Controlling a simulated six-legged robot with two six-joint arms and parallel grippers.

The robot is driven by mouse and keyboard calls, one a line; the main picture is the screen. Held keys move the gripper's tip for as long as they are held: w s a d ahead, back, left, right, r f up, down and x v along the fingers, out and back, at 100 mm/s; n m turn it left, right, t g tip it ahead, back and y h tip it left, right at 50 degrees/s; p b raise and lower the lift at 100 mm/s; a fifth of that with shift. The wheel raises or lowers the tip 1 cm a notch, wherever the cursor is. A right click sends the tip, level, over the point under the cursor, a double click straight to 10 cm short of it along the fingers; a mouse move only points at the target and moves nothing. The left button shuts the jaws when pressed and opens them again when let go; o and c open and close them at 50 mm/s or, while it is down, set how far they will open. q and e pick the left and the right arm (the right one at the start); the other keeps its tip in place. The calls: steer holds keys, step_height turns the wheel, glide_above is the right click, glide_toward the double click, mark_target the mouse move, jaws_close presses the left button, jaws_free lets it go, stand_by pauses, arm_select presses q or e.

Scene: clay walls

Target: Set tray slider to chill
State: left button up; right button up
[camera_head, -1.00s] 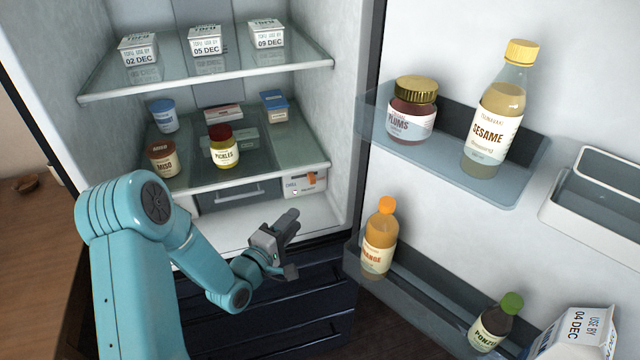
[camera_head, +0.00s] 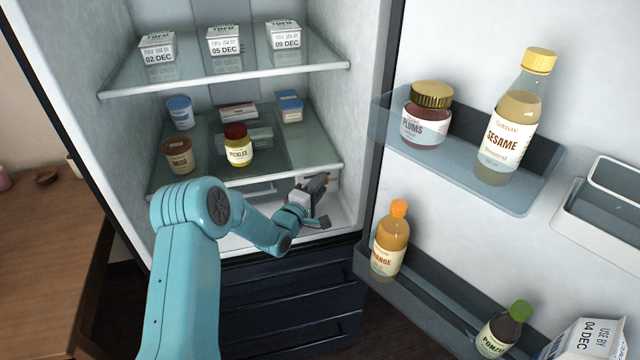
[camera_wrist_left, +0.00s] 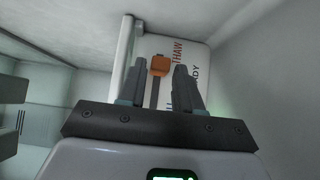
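In the left wrist view, the tray slider's orange knob (camera_wrist_left: 159,65) sits near the THAW end of a dark slot in a pale panel (camera_wrist_left: 195,52). The slot runs down from the knob between my fingers. My left gripper (camera_wrist_left: 158,67) is open, with one finger on each side of the knob. I cannot tell whether either finger touches it. In the head view, my left gripper (camera_head: 322,198) is in front of the panel under the lower glass shelf and hides most of it. The lower lettering on the panel is partly covered by a finger. My right gripper is not in view.
The lower shelf edge (camera_head: 250,183) is close above my left gripper, with a pickles jar (camera_head: 238,150) and a miso jar (camera_head: 178,157) on it. The fridge wall is close on the right. The open door holds an orange bottle (camera_head: 390,245) and other containers.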

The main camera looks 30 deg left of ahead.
arm_select(q)
steer(key=shift+w, duration=0.55)
